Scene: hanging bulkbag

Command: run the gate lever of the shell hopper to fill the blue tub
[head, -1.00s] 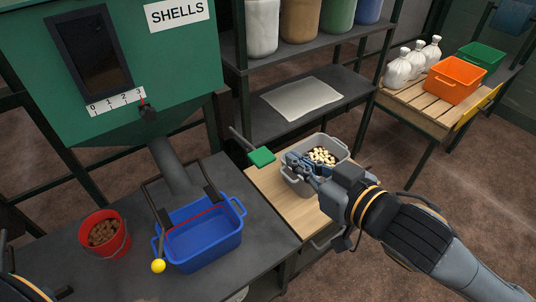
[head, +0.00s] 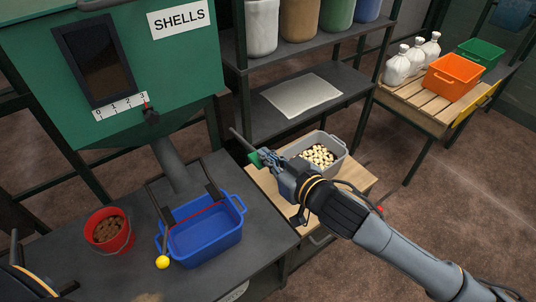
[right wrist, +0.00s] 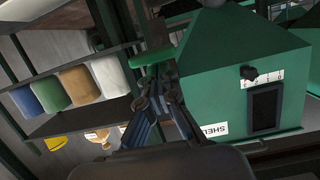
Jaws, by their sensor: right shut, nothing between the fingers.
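The green shell hopper (head: 190,75), labelled SHELLS, stands at the left with a chute (head: 170,165) above the blue tub (head: 205,240). The tub shows a red line inside and no visible contents. A dark rod with a yellow ball (head: 162,262) stands at the tub's front left. A green-ended handle (head: 254,158) on a thin rod sits right of the hopper. My right gripper (head: 265,158) is shut and empty at this handle; contact is unclear. In the right wrist view the green handle (right wrist: 150,57) lies just beyond the fingertips. My left gripper's fingers are not visible.
A red bucket (head: 108,232) of brown pieces stands left of the tub. A grey bin (head: 335,168) of pale pieces is behind my right arm. Shelves (head: 315,80) stand behind. An orange crate (head: 452,80) is on a wooden table at far right.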

